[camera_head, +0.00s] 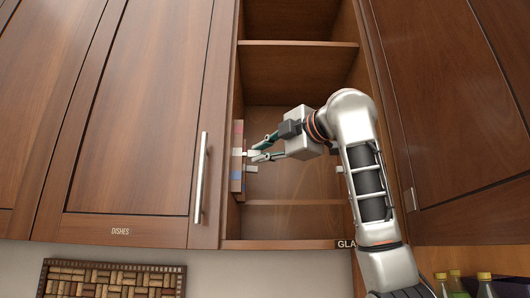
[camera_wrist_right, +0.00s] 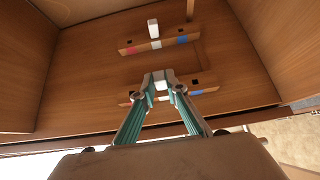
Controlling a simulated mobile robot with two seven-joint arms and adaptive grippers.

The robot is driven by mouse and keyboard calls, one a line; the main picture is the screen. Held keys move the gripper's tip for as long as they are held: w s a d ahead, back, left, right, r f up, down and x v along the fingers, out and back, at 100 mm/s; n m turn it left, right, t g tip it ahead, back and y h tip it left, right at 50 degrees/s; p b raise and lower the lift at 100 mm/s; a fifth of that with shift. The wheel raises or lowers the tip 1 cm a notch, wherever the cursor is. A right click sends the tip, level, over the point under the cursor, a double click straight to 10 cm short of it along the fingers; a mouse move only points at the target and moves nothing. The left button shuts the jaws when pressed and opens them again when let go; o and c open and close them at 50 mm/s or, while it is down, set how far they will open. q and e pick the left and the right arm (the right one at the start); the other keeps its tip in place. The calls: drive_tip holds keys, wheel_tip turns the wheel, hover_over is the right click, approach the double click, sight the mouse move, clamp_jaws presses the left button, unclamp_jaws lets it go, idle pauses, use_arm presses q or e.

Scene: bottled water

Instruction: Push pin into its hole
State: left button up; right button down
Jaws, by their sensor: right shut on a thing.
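My right gripper (camera_head: 256,152) reaches into the open cabinet, with its fingertips at a wooden peg strip (camera_head: 237,155) on the left inner side. In the right wrist view, my right gripper (camera_wrist_right: 160,83) is shut on a small white pin (camera_wrist_right: 161,85) at the nearer wooden strip (camera_wrist_right: 205,86). The fingers hide most of this pin, and I cannot tell how deep it sits. A second white pin (camera_wrist_right: 153,28) stands by the farther strip (camera_wrist_right: 163,45), which has dark holes and pink, white and blue marks. My left gripper is not in view.
The open cabinet has a shelf (camera_head: 300,43) above my gripper and a lower ledge (camera_head: 290,244). A closed door marked DISHES (camera_head: 125,120) is at left, and another door (camera_head: 450,90) is at right. Bottles (camera_head: 485,285) stand at the lower right.

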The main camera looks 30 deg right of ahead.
drive_tip(key=shift+w+a, duration=0.25)
drive_tip(key=shift+a, duration=0.2)
drive_tip(key=c, duration=1.9)
unclamp_jaws()
drive_tip(key=shift+s, duration=0.1)
drive_tip(key=s, duration=0.5)
drive_tip(key=s+d, duration=0.1)
drive_tip(key=s, duration=0.1)
drive_tip(key=shift+s, duration=0.15)
